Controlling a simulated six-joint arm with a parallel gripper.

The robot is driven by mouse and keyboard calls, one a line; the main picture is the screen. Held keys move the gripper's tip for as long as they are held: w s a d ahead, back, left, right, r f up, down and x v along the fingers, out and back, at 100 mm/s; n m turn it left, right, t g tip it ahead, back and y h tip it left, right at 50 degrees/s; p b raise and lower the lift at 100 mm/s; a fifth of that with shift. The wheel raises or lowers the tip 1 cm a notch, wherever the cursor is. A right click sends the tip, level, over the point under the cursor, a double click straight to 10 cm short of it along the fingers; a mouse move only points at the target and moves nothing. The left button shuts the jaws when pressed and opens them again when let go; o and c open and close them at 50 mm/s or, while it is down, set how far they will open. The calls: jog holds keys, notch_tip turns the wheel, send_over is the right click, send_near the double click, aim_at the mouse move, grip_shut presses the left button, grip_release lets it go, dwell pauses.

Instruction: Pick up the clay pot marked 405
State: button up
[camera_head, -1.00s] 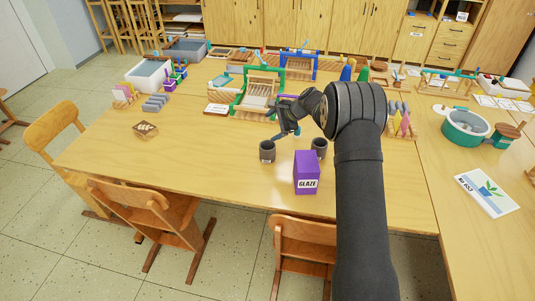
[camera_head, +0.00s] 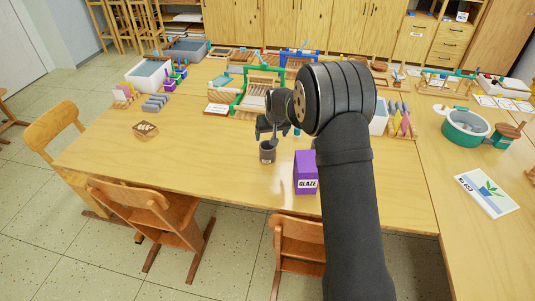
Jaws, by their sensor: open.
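A small dark grey pot (camera_head: 267,153) stands upright on the wooden table; no marking on it is readable. My gripper (camera_head: 267,137) is just above this pot, pointing down, with its jaws open. I cannot tell whether the fingers touch the rim. A second dark pot seen earlier to the right is hidden behind my arm now, so I cannot read a number on either pot.
A purple box labelled GLAZE (camera_head: 306,173) stands right of the pot, close to my arm. A green wooden frame (camera_head: 258,92) stands behind. A small wooden block (camera_head: 145,130) lies at left. The table between the block and the pot is clear.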

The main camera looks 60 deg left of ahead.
aim_at(268, 152)
jog(key=x, duration=0.6)
jog(key=shift+f, duration=0.1)
jog(key=shift+s+x, duration=0.15)
jog(key=shift+x, duration=0.75)
jog(key=shift+s+x, duration=0.2)
jog(key=shift+x, duration=0.65)
jog(key=shift+s+x, duration=0.15)
jog(key=shift+x, duration=0.75)
jog(key=shift+d+f, duration=0.1)
jog(key=shift+d, duration=0.05)
jog(key=c, duration=1.2)
